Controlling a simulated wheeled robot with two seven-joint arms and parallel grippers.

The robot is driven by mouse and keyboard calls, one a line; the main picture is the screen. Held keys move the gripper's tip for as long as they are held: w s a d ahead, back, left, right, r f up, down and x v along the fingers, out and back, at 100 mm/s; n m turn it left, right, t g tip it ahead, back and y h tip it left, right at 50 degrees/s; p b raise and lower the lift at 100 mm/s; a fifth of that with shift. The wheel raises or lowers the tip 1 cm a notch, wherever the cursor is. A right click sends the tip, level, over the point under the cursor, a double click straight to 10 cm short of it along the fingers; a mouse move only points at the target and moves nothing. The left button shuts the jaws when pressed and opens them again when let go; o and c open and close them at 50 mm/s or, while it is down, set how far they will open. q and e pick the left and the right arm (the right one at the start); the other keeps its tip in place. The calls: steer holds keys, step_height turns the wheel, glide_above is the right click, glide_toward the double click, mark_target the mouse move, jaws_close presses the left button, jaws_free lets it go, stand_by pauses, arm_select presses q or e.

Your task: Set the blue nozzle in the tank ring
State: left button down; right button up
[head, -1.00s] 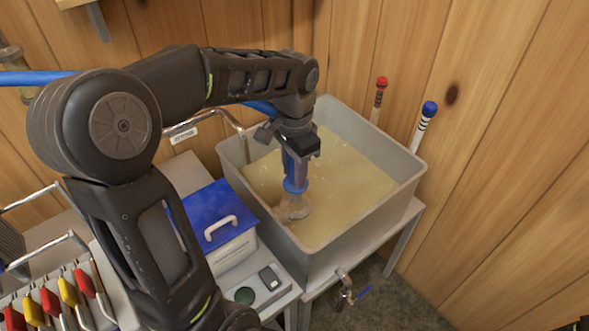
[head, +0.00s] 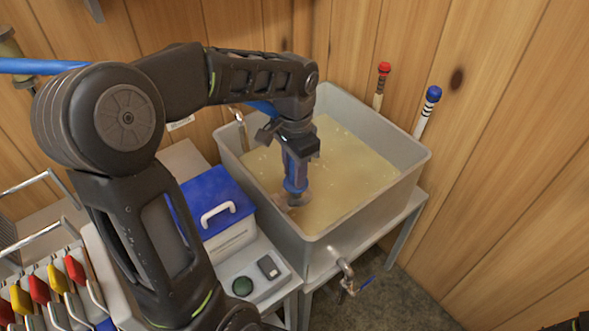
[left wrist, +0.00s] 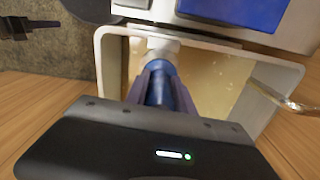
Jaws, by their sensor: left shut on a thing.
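My left gripper (head: 297,152) points down inside the tank (head: 417,166) and is shut on the blue nozzle (head: 296,182). The nozzle hangs upright, its lower end low over the pale liquid. A greyish round shape, likely the tank ring (head: 300,199), shows just under the nozzle; I cannot tell if they touch or if the nozzle sits inside it. In the left wrist view the nozzle (left wrist: 157,88) runs away from the gripper towards a whitish piece (left wrist: 160,46) by the tank wall. The gripper body hides much of the tank there. My right gripper is not clearly seen.
A white box with a blue lid (head: 215,200) stands left of the tank. A drain valve (head: 346,280) sticks out at the front. Two capped sticks, red (head: 381,85) and blue (head: 428,110), stand behind. Coloured-handled tools (head: 40,288) hang at lower left. A dark shape (left wrist: 25,27) is unclear.

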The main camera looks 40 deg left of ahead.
arm_select(q)
steer(key=shift+f+b, duration=1.05)
steer(key=shift+f, duration=0.45)
steer(key=c, duration=1)
jaws_free()
steer(key=shift+o, duration=0.4)
steer(key=o, duration=0.6)
steer(key=shift+c, duration=0.2)
